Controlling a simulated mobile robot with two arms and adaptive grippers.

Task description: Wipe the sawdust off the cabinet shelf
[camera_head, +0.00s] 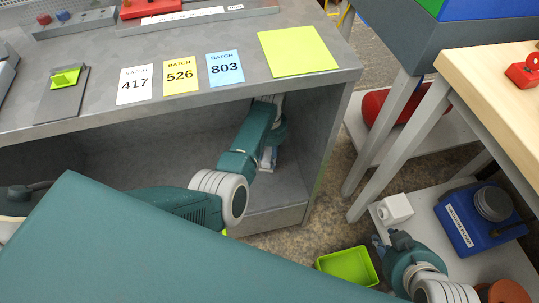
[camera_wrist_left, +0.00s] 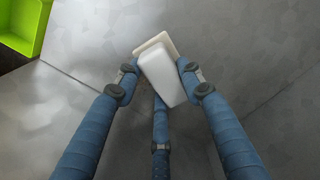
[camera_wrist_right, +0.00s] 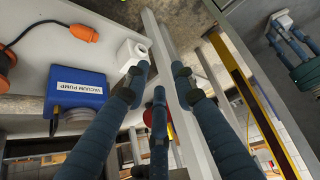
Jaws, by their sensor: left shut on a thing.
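The grey cabinet's shelf (camera_head: 262,193) lies under the worktop and also fills most of the left wrist view (camera_wrist_left: 90,65). My left gripper (camera_head: 268,158) reaches inside the cabinet, near its right side wall. In the left wrist view it is shut on a white block with a beige layer (camera_wrist_left: 163,75), held at the shelf surface; I cannot tell whether it touches. I can make out no sawdust on the visible shelf; my arm hides part of it. My right gripper (camera_wrist_right: 160,80) is open and empty, outside the cabinet by the side table's legs.
A lime green tray (camera_head: 348,266) is on the floor beside the cabinet. A white box (camera_head: 395,209) and a blue vacuum pump (camera_head: 478,217) stand on the side table's low shelf. Batch cards (camera_head: 225,68) lie on the worktop. The table leg (camera_head: 402,148) is near my right gripper.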

